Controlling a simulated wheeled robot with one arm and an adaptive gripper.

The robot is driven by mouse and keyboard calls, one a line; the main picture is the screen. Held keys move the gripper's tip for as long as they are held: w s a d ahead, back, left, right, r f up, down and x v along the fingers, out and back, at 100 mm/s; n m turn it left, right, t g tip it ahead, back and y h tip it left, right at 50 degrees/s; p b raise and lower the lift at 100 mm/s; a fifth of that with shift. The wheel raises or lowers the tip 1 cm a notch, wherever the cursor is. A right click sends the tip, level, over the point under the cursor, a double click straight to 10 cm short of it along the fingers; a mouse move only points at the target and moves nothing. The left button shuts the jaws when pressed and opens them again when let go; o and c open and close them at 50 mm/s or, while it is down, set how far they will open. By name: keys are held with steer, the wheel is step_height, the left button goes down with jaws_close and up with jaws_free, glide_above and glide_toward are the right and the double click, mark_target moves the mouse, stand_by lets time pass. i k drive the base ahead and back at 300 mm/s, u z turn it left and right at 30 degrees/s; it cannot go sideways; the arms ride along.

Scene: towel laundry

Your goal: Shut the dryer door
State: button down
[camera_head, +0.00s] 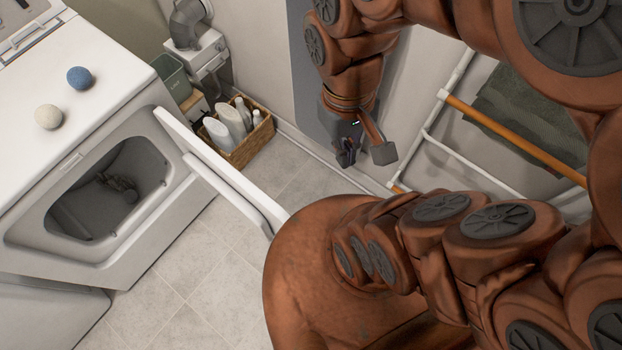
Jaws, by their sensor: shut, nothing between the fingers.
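The white dryer (120,115) stands at the left, with its dark drum opening (75,210) uncovered. Its white door (225,178) is wide open, swung out to the right from the opening's right side. My arm partly covers the door's lower right end. My gripper (364,156) is shut and empty, pointing down at the upper middle, right of the door and apart from it.
A blue ball (80,78) and a cream ball (48,117) lie on the dryer. A wicker basket of bottles (254,140) sits by the wall behind the door. A drying rack (455,155) with a dark towel (530,115) stands at right. Floor before the dryer (205,260) is clear.

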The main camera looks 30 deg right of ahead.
mark_target(260, 213)
steer(key=z, duration=2.2)
steer(key=k, duration=1.1)
steer(key=u, duration=2.05)
